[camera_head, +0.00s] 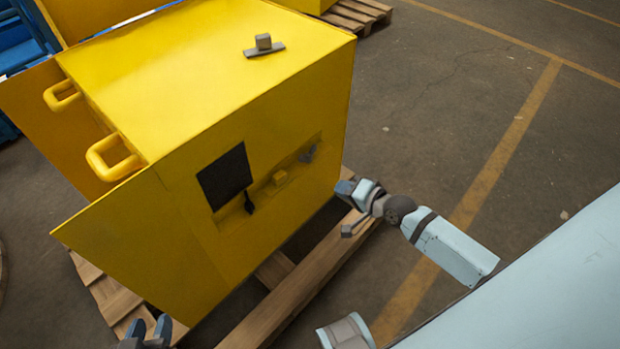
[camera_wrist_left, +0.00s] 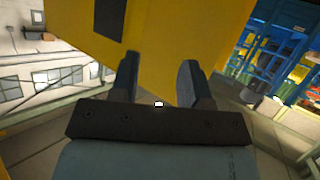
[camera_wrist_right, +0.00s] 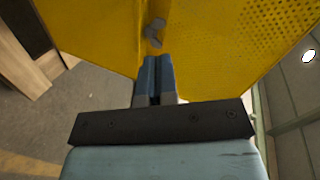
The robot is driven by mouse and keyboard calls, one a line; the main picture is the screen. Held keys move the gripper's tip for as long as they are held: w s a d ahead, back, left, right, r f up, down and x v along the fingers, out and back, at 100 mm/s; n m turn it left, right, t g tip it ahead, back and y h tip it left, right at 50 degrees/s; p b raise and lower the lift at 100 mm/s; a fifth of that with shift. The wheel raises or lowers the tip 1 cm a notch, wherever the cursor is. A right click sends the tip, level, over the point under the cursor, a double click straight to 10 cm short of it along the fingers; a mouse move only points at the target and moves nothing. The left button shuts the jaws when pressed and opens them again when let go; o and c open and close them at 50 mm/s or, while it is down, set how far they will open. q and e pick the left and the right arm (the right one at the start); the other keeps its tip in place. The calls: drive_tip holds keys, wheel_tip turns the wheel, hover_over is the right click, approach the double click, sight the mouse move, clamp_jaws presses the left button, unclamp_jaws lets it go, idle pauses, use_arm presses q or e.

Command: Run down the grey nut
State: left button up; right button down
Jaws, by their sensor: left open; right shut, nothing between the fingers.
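A grey part (camera_head: 308,153), which looks like the grey nut, sits at the right end of a recess in the side of the yellow housing (camera_head: 200,240). In the right wrist view the grey part (camera_wrist_right: 153,32) is just beyond my fingertips, with a visible gap. My right gripper (camera_head: 346,188) is shut and empty, pointing at the housing; its closed fingers (camera_wrist_right: 157,62) show in the wrist view. My left gripper (camera_head: 149,328) is open and empty, low at the housing's near left; its spread fingers (camera_wrist_left: 158,80) face the yellow panel.
The recess also holds a yellow block (camera_head: 280,177) and a black lever-like part (camera_head: 249,204), beside a black square panel (camera_head: 225,176). A grey block on a plate (camera_head: 264,45) lies on top. Yellow handles (camera_head: 112,158) stick out at left. A wooden pallet (camera_head: 300,290) lies below.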

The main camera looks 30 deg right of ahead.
drive_tip(key=w+d+f+m+b, duration=0.3)
drive_tip(key=d+b, duration=0.1)
drive_tip(key=b, duration=0.4)
approach(304, 156)
drive_tip(key=shift+m+t, duration=0.4)
drive_tip(key=x, duration=0.3)
drive_tip(key=f+x, duration=0.1)
drive_tip(key=x, duration=0.2)
drive_tip(key=shift+a+f, duration=0.1)
drive_tip(key=shift+f, duration=0.2)
drive_tip(key=shift+w+a, duration=0.15)
drive_tip(key=shift+w, duration=0.25)
use_arm(q)
drive_tip(key=w+d+r+t+h, duration=0.1)
drive_tip(key=d+r+t+h, duration=0.2)
drive_tip(key=d+r+t, duration=0.1)
drive_tip(key=shift+w+r, duration=0.2)
drive_tip(key=shift+w, duration=0.1)
drive_tip(key=shift+a+r, duration=0.1)
use_arm(e)
drive_tip(key=shift+r, duration=0.1)
drive_tip(key=shift+r, duration=0.1)
